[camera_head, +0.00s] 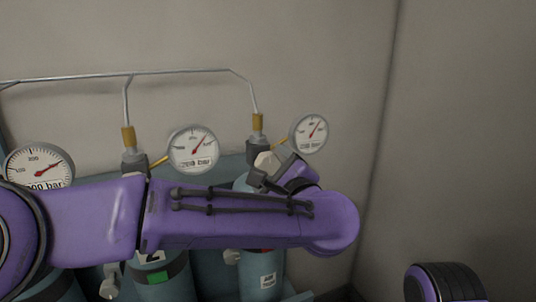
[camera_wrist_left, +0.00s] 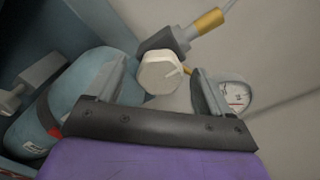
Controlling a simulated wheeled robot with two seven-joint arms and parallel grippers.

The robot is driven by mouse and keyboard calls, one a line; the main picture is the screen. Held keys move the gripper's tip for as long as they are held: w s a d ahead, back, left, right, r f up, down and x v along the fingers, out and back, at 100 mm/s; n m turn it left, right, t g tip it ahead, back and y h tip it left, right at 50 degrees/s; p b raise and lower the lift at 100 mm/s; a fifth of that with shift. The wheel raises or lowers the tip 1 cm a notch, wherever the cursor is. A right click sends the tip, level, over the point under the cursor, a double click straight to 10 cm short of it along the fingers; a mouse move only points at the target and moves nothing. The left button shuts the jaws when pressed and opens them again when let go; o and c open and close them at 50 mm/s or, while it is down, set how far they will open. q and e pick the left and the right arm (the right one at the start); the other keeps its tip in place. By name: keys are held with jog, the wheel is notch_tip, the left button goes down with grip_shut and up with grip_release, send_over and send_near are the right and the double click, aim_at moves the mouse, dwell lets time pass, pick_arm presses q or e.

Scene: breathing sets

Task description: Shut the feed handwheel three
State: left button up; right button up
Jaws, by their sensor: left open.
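A pale, faceted handwheel (camera_head: 266,160) sits on the valve of the rightmost cylinder (camera_head: 262,282), the one right of the cylinder marked 2; I take it as feed handwheel three. In the left wrist view the handwheel (camera_wrist_left: 158,73) shows between the two fingers, beyond their tips or level with them; I cannot tell if they touch it. My left gripper (camera_wrist_left: 161,80) is open and empty. In the head view my left gripper (camera_head: 268,180) is just below the handwheel, partly hidden by my arm. My right gripper is out of view.
Round gauges stand beside the valves: right (camera_head: 311,133), middle (camera_head: 193,150) and left (camera_head: 39,166). A thin metal pipe (camera_head: 180,72) runs along the wall above. My left arm hides much of the cylinders. The wall area at right is clear.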

pick_arm(q)
jog(key=shift+x, duration=1.2)
jog(key=shift+d, duration=0.15)
jog(key=c, duration=1)
jog(key=shift+c, duration=0.2)
jog(key=m+b, duration=0.2)
jog(key=shift+f+m, duration=0.15)
jog(key=shift+m, duration=0.25)
jog(key=shift+m+b, duration=0.85)
jog(key=shift+m, duration=0.15)
jog(key=shift+r+m+b, duration=0.3)
jog(key=shift+m+b, duration=0.05)
jog(key=shift+m, duration=0.75)
